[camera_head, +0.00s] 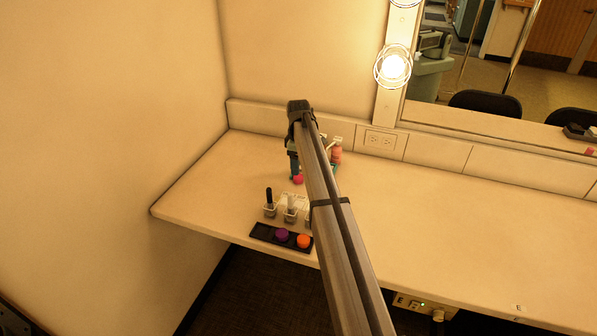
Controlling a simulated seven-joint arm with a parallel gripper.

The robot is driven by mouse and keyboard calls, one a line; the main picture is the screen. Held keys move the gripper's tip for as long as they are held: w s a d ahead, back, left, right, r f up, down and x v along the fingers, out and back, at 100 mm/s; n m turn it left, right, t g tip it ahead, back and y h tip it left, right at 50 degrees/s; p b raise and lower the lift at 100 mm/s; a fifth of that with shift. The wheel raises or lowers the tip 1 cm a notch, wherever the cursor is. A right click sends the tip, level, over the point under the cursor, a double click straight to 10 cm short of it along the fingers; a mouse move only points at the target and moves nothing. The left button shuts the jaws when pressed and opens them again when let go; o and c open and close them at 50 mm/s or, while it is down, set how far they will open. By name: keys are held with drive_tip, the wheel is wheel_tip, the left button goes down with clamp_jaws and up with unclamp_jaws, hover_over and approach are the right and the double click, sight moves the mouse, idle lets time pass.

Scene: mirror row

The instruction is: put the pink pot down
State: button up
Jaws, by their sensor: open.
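The pink pot (298,179) is small and shows on the counter just left of my arm, in the far left part of the counter. My gripper (296,171) points down at it from the end of my arm. The gripper is open, with its fingertips at or just above the pot. My arm hides part of this area, and I cannot tell whether the fingers touch the pot. A black tray (262,232) lies near the counter's front edge with a purple pot (282,235) and an orange pot (303,241) in it.
A clear holder with dark and pale upright items (290,208) stands behind the tray. The counter (440,225) is clear to the right. A mirror and lit bulb (393,67) are behind.

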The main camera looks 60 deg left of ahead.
sight(299, 177)
wheel_tip(299, 177, up, 7)
idle(0.3)
drive_tip(key=shift+r, duration=0.1)
